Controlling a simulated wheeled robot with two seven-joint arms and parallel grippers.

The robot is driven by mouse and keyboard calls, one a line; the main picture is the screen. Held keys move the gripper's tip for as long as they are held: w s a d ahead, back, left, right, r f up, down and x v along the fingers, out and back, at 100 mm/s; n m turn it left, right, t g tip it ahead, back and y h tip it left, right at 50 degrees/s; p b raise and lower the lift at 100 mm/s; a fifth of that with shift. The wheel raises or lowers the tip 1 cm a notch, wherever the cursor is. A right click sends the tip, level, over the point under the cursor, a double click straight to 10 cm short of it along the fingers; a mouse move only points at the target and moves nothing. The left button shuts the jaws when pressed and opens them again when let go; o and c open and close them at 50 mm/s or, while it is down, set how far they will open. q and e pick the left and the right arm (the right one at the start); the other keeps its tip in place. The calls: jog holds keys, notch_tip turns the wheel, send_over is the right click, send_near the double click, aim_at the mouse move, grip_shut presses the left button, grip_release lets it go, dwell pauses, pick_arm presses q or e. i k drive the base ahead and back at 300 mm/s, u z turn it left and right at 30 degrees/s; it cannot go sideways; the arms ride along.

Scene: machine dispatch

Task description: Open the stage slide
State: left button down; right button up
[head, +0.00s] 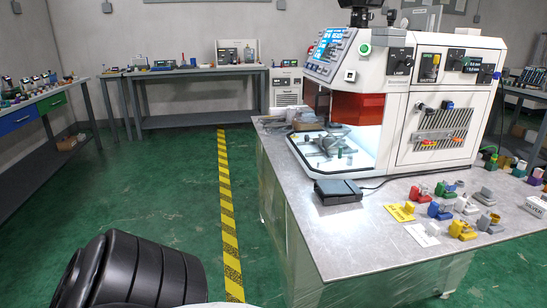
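A white bench-top machine (445,100) stands on the grey table (330,250) at the right. Its lit work bay faces left, below an orange-red cover (357,108). A pale stage plate (312,158) with small fittings on it lies at the bottom of the bay. I cannot tell from here how far the stage slide is in or out. A blue screen (328,45) and several knobs show on the machine's front. Neither of my grippers is in view; a black ribbed part at the lower left seems to be my own arm.
A dark flat box (338,191) with a cable sits on the table before the machine. Several coloured small parts, including a yellow one (462,229), crowd the table's right side. Green floor with a yellow-black stripe (228,215) is clear left of the table. Benches line the walls.

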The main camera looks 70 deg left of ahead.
aim_at(326, 145)
jog(key=k, duration=0.5)
jog(key=u, duration=0.8)
